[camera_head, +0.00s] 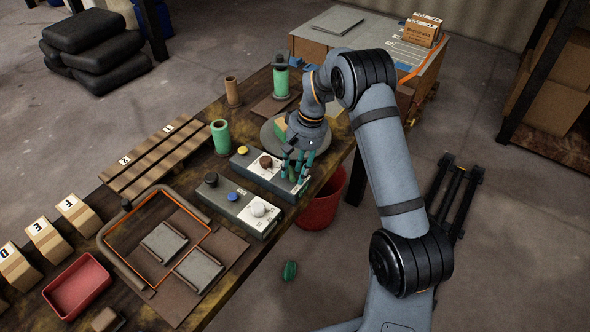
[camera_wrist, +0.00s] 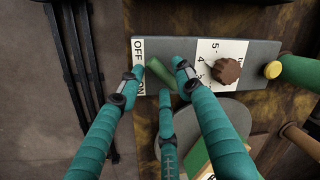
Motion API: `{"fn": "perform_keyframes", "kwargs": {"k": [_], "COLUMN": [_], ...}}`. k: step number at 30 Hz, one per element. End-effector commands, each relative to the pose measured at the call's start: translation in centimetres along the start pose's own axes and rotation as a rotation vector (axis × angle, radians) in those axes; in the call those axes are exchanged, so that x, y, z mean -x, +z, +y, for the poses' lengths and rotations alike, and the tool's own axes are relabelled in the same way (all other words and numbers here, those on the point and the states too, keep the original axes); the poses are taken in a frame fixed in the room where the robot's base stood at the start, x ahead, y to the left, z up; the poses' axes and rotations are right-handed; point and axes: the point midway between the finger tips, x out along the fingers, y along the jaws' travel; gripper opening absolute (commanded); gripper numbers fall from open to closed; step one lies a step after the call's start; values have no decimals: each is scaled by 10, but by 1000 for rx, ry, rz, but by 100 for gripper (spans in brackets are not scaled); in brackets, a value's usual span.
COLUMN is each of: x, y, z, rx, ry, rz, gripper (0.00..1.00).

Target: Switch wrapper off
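The nearer-to-turntable grey control box (camera_head: 248,166) lies on the bench, with a brown knob (camera_wrist: 226,70) and a yellow button (camera_wrist: 272,69). In the wrist view, its white strip (camera_wrist: 138,65) reads OFF at the top and ON at the bottom. A green lever (camera_wrist: 161,73) stands beside the strip; I cannot tell which label it is set to. My gripper (camera_head: 297,166), with three teal fingers, is over the box's right end. In the wrist view my gripper (camera_wrist: 158,82) has its fingertips apart around the lever, without a clear grip on it.
A second control box (camera_head: 236,207) with a white knob and blue button sits in front. A round turntable (camera_head: 270,140) carrying a box is behind. A green roll (camera_head: 220,137) stands to the left. A red bin (camera_head: 323,205) is below the bench edge.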

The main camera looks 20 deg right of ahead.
Motion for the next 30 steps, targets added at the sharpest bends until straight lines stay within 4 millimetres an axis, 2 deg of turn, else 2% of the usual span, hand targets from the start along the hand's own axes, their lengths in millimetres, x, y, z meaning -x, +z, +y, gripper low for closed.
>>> {"fn": "perform_keyframes", "kwargs": {"k": [10, 14, 17, 24, 30], "x": [0, 8, 23, 75, 107], "y": [0, -1, -1, -1, 0], "z": [-1, -1, -1, -1, -1], "rx": [2, 2, 2, 1, 2], "ry": [-1, -1, -1, -1, -1], "rz": [-1, 2, 4, 5, 2], "gripper": [42, 42, 42, 42, 42]}}
